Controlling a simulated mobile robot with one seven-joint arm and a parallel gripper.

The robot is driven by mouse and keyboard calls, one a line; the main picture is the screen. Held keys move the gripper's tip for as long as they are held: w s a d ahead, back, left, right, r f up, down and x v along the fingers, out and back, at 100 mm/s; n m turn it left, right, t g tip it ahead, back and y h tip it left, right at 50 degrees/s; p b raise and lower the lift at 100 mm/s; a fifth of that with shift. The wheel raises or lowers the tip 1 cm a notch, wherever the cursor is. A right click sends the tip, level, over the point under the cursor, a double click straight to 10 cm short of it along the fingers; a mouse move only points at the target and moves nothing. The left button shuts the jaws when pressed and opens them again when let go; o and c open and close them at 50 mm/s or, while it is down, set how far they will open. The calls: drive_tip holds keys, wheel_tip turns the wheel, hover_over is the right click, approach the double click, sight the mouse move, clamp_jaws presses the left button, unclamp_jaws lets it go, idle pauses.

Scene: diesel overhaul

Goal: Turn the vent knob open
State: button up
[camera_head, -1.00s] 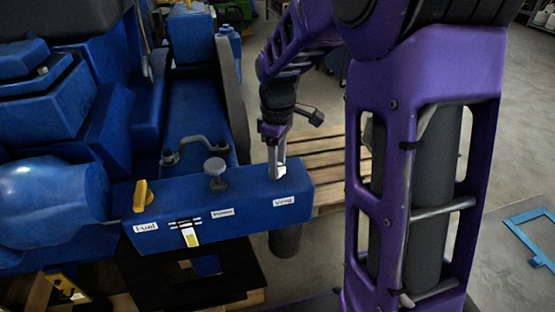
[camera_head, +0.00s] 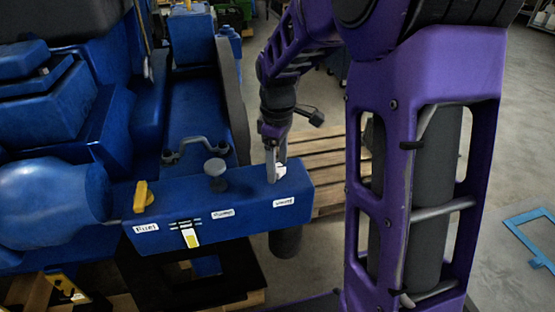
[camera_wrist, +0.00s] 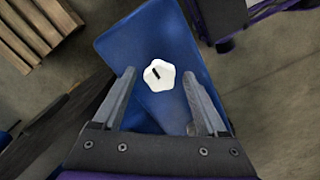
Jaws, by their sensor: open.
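The vent knob is a white, lobed knob with a black mark (camera_wrist: 159,75), on the end of the blue panel box (camera_wrist: 110,42). In the head view the knob (camera_head: 281,171) is mostly hidden behind my fingers, above a small white label on the blue box (camera_head: 240,205). My gripper (camera_wrist: 160,98) is open, one finger on each side of the knob's line. In the wrist view the knob lies between and just beyond the fingertips, with gaps to both. In the head view my gripper (camera_head: 276,172) points down at the box's right end. I cannot tell any contact.
A yellow knob (camera_head: 143,197) and a grey round knob (camera_head: 215,173) stand on the same box to the left. A bent metal handle (camera_head: 195,150) is behind. A wooden pallet (camera_head: 325,165) lies on the floor to the right. Large blue engine parts fill the left.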

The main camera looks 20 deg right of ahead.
sight(278, 168)
wheel_tip(278, 168, up, 17)
drive_tip(key=p, duration=0.1)
drive_tip(key=shift+r, duration=0.2)
idle(0.4)
